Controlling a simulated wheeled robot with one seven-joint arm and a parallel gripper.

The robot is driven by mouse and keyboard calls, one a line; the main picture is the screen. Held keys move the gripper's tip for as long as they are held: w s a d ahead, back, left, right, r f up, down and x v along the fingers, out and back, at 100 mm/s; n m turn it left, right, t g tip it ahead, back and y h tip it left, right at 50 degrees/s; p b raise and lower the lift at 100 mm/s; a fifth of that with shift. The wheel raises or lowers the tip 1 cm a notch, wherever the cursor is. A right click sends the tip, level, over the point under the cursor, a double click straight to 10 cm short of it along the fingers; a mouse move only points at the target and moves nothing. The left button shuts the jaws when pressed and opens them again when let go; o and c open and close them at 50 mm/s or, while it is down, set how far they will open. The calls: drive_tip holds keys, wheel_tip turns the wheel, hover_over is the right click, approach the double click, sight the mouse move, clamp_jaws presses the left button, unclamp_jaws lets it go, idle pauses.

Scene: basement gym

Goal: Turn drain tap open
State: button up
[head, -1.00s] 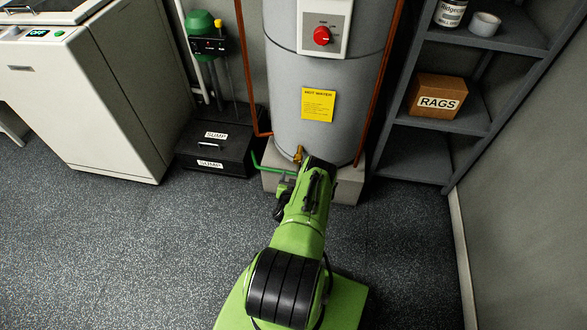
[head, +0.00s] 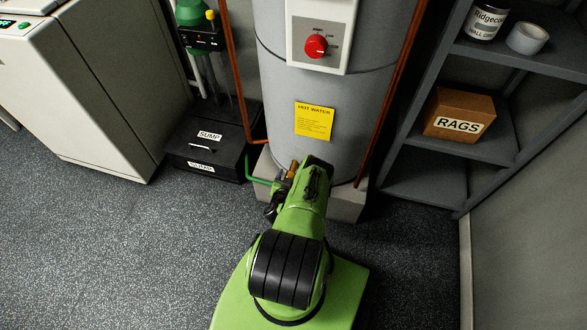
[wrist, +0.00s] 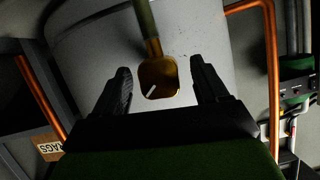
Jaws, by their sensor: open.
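The brass drain tap (head: 293,169) sits low on the front of the grey hot water tank (head: 270,100). In the wrist view the brass tap (wrist: 158,75) is a squarish brass body with a short pale mark on it. A green bar (wrist: 145,18) runs up from it; a green bar also shows left of the tap in the head view (head: 258,181). My gripper (wrist: 160,67) is open, its two black fingers on either side of the brass body, with gaps showing. I cannot tell the depth between fingers and tap. My arm hides the fingers in the head view.
Copper pipes (head: 236,85) run down both sides of the tank, which stands on a pale block (head: 345,204). A black sump box (head: 212,152) is to the left, and a dark shelf with a rags box (head: 458,115) to the right. The floor at left is clear.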

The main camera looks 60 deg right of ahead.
drive_tip(key=shift+d, duration=0.1)
drive_tip(key=c, duration=1)
drive_tip(key=shift+o, duration=0.2)
